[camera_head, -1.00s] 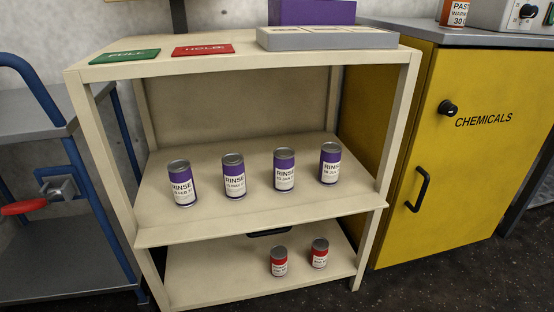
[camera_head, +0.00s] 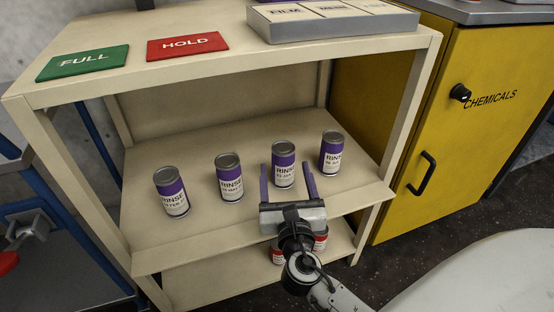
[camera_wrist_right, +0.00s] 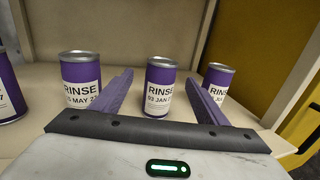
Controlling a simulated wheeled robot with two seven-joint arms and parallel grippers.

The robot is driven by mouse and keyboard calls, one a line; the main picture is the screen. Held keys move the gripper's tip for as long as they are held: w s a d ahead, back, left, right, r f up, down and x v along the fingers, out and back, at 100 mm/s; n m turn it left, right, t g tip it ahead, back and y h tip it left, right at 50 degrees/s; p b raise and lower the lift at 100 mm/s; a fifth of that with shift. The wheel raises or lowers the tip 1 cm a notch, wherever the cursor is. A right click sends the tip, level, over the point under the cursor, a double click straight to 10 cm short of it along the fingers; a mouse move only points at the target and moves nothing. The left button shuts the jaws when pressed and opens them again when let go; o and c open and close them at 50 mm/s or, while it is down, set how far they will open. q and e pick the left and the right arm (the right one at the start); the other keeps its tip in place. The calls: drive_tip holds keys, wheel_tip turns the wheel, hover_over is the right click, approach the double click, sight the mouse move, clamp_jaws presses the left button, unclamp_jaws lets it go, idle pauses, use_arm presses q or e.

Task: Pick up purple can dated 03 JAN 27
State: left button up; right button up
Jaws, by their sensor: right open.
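Several purple RINSE cans stand upright in a row on the middle shelf. The can reading 03 JAN (camera_wrist_right: 161,87) is in the middle of the right wrist view; in the head view it is the third can from the left (camera_head: 284,163). Its year is cut off at the can's edge. My right gripper (camera_head: 287,182) is open, with one purple finger on each side of this can and the can between them toward the tips. I cannot tell whether the fingers touch it. My left gripper is not in view.
The MAY can (camera_wrist_right: 80,80) stands left of the fingers and a JUL can (camera_wrist_right: 217,82) close on the right. The shelf top (camera_head: 110,85) is overhead, with green FULL (camera_head: 83,62) and red HOLD (camera_head: 187,46) plates. Red-labelled cans (camera_head: 320,242) stand below. A yellow cabinet (camera_head: 450,130) is at right.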

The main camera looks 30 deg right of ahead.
sight(283, 152)
drive_tip(key=shift+w+d, duration=0.4)
drive_tip(key=shift+w, duration=0.2)
drive_tip(key=shift+w+d, duration=0.3)
drive_tip(key=shift+w, duration=0.2)
drive_tip(key=shift+w+d+b, duration=0.2)
drive_tip(key=shift+w+b, duration=0.1)
drive_tip(key=shift+b, duration=0.1)
drive_tip(key=b+x, duration=0.1)
drive_tip(key=x, duration=0.2)
drive_tip(key=shift+w+d, duration=0.15)
drive_tip(key=shift+w, duration=0.2)
drive_tip(key=shift+w+d, duration=0.2)
drive_tip(key=shift+w, duration=0.1)
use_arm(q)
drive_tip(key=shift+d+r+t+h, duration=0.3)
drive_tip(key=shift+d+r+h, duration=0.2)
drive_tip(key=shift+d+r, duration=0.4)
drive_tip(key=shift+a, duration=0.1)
use_arm(e)
drive_tip(key=shift+c, duration=0.3)
drive_tip(key=shift+r, duration=0.1)
drive_tip(key=c, duration=1.3)
